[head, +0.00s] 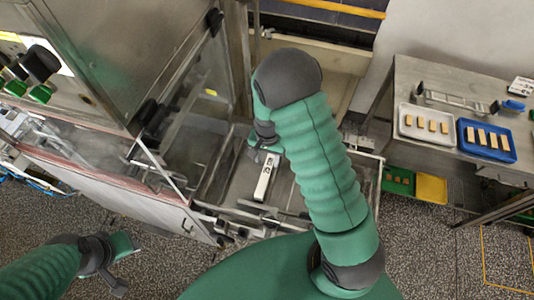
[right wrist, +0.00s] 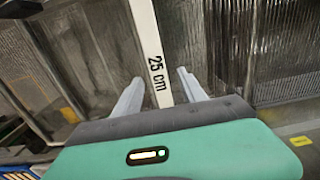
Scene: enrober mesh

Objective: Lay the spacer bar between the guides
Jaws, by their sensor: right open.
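The spacer bar (head: 265,180) is a pale, slim bar with dark print, lying lengthwise in a metal-framed bay in the head view. In the right wrist view the bar (right wrist: 150,45) reads "25 cm" and runs away from my gripper. My right gripper (head: 262,153) is at the bar's far end in the head view. Its two fingers (right wrist: 160,76) are apart, one on each side of the bar; contact cannot be told. My left gripper (head: 126,265) is at lower left, far from the bar; its jaw gap is unclear. I cannot single out the guides.
A metal frame (head: 240,213) surrounds the bay. A clear-panelled machine (head: 130,60) stands at left. At right, a steel table (head: 410,75) holds a white tray (head: 402,128), a blue tray (head: 512,155) with small tan bars, and a ladder-like rack (head: 450,101).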

